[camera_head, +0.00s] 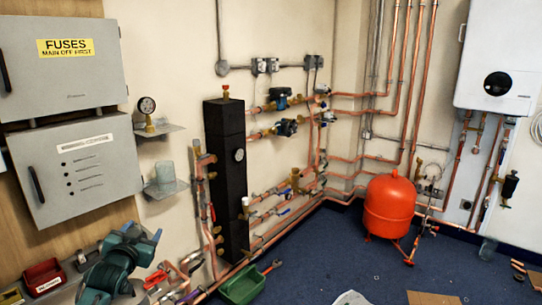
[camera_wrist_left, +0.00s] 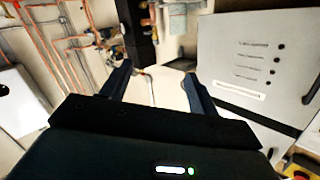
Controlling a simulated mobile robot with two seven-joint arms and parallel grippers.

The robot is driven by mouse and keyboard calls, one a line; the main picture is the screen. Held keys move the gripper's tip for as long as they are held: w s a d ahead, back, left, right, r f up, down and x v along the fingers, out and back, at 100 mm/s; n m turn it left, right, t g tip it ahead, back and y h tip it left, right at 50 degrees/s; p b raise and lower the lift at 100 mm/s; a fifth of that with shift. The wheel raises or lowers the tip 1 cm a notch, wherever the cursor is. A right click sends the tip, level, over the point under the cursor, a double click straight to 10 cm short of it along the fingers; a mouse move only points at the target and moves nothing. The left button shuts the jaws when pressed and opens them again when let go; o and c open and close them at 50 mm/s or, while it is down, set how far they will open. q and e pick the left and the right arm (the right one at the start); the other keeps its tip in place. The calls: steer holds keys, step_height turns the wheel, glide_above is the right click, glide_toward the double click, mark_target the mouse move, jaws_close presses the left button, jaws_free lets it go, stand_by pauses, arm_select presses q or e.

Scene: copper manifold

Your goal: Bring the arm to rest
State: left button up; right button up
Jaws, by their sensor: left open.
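My left gripper (camera_head: 141,231) is at the lower left of the head view, below the lower grey cabinet. Its two fingers stand apart, pointing away from the head camera. In the left wrist view, the gripper (camera_wrist_left: 158,72) shows two dark fingers spread wide, with nothing between them. The wall and some pipework lie beyond the gap. The lower cabinet (camera_wrist_left: 262,55) shows at the right of that view. My right gripper is in neither view.
The fuse cabinet (camera_head: 62,65) and lower cabinet (camera_head: 78,172) are on the left wall. Copper pipes, a black column (camera_head: 228,175) and a red tank (camera_head: 389,207) stand farther back. Blue floor is open at centre.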

arm_select(q)
steer(key=s+d+f+g+h, duration=0.1)
steer(key=s+d+f+g, duration=0.1)
steer(key=s+d+f, duration=0.55)
steer(key=s+d+f+g+h, duration=0.15)
steer(key=s+d+f, duration=0.25)
steer(key=s+f, duration=0.6)
steer(key=s+d+f+g+h, duration=0.1)
steer(key=s+d+f, duration=0.1)
steer(key=s, duration=0.8)
steer(key=s+d+f+g+h, duration=0.1)
steer(key=s+d, duration=0.4)
steer(key=s, duration=0.5)
steer(key=shift+d+f, duration=0.15)
steer(key=shift+f, duration=0.5)
steer(key=shift+g, duration=0.25)
